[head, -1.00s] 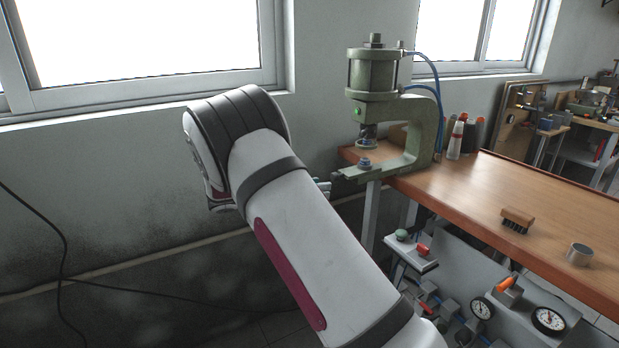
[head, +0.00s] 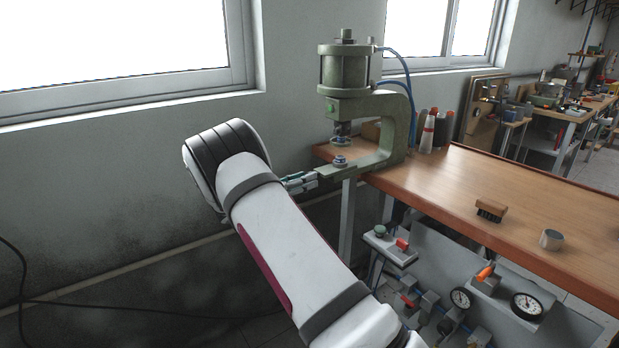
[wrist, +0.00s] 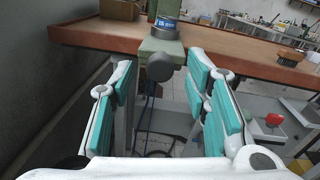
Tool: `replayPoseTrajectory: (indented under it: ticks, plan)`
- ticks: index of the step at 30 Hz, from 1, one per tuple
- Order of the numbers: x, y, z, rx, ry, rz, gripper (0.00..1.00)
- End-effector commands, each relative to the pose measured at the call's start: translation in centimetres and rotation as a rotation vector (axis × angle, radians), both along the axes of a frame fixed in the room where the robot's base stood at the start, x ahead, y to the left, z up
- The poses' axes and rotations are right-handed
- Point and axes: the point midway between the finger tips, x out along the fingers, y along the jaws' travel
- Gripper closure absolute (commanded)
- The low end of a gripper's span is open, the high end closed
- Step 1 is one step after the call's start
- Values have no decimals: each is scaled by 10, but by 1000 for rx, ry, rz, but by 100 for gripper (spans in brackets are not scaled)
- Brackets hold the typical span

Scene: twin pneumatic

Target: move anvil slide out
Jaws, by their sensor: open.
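The green pneumatic press (head: 345,108) stands at the left corner of the bench. Its anvil slide (wrist: 161,47) is a green bar reaching from the press base over the bench edge towards me, with a dark round knob (wrist: 160,67) at its near end. A blue-banded round anvil piece (wrist: 166,25) sits on it; in the head view the anvil (head: 340,163) is under the ram. My gripper (head: 302,181) is open at the slide's front end. In the wrist view its teal-padded fingers stand either side of the knob, with gaps on both sides.
A brush (head: 491,210) and a metal cup (head: 551,240) rest on the wooden bench top (head: 450,185). Bottles (head: 427,134) stand beside the press. Below the bench is a panel with gauges (head: 527,306) and a small shelf with a red button (head: 402,244). The wall is behind.

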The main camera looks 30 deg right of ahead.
Motion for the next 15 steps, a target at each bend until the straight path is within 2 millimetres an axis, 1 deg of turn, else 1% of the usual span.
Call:
replayPoseTrajectory:
  ticks: [1,3,6,9,15]
  plan:
    - [0,-7,0,1,-1,-1,57]
    - [1,-15,0,2,-1,-1,57]
    - [2,-22,0,1,-1,1,57]
    - [3,-26,0,0,-1,1,57]
    - [3,-27,0,1,-1,1,57]
